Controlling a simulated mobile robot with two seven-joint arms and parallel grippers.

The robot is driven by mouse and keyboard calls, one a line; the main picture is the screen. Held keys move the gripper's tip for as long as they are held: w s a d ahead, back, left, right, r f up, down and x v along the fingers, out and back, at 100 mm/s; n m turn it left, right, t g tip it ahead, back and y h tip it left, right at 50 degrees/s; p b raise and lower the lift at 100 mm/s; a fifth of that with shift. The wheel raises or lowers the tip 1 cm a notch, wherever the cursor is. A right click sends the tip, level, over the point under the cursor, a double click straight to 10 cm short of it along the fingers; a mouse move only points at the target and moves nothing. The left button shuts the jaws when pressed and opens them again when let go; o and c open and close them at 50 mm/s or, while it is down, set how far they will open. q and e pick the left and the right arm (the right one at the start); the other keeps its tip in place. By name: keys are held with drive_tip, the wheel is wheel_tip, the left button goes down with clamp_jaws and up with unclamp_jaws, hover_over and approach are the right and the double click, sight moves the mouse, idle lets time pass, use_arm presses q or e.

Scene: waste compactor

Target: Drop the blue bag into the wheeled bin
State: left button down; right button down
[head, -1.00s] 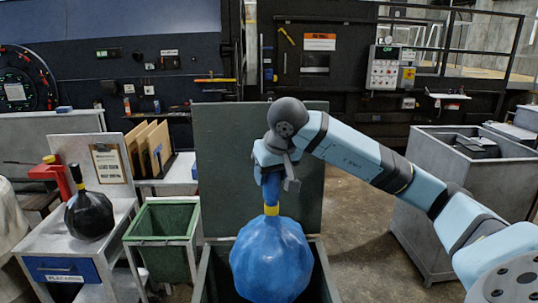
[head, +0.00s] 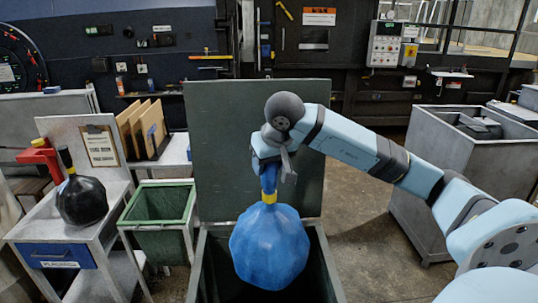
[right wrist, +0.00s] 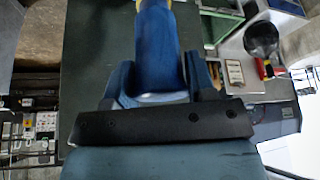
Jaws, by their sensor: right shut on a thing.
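The blue bag (head: 270,247) hangs upright by its neck, with a yellow tie below the grip. My right gripper (head: 272,168) is shut on the neck of the bag; the blue neck (right wrist: 160,50) also shows between the fingers in the right wrist view. The dark green bin (head: 213,250) has its lid raised behind the bag. The bag hangs over the bin's open mouth, and its lower part shows against the dark inside. The bin's wheels are out of view. My left gripper is not in view.
A smaller green bin (head: 160,207) stands just left. A black bag (head: 82,200) sits on a grey cart (head: 120,215) beside a red tool. A large grey container (head: 420,190) stands at the right. Floor shows between it and the bin.

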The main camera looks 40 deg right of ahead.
drive_tip(key=shift+f, duration=0.7)
